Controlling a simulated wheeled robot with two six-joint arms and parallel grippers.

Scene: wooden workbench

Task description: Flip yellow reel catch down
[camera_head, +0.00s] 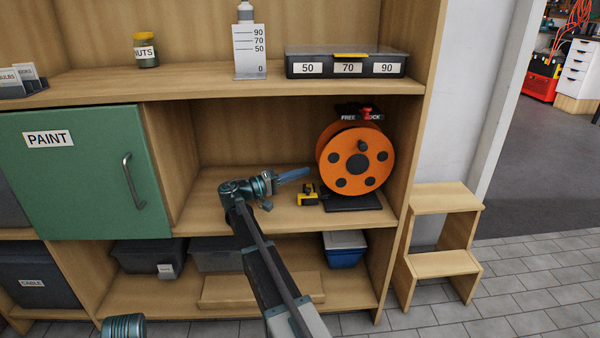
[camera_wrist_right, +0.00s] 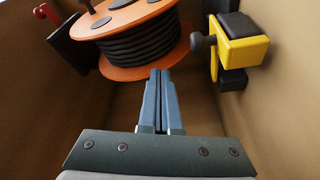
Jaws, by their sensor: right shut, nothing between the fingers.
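The yellow catch (camera_head: 307,197) is a small yellow-and-black piece low on the shelf, just left of the orange reel's base. In the wrist view the yellow catch (camera_wrist_right: 243,44) is at the upper right, with a dark knob on its left side and a black block on top. The orange reel (camera_head: 346,167) stands upright, and in the wrist view its black-wound drum (camera_wrist_right: 140,45) is at the upper left. My right gripper (camera_head: 304,172) is shut and empty. Its fingertips (camera_wrist_right: 160,74) are apart from the catch, beside the reel. My left gripper is out of view.
Shelf walls stand on both sides. A green PAINT door (camera_head: 84,175) is at left. A grey-black case (camera_head: 345,62) lies on the shelf above, and a wooden step stool (camera_head: 444,236) stands at right.

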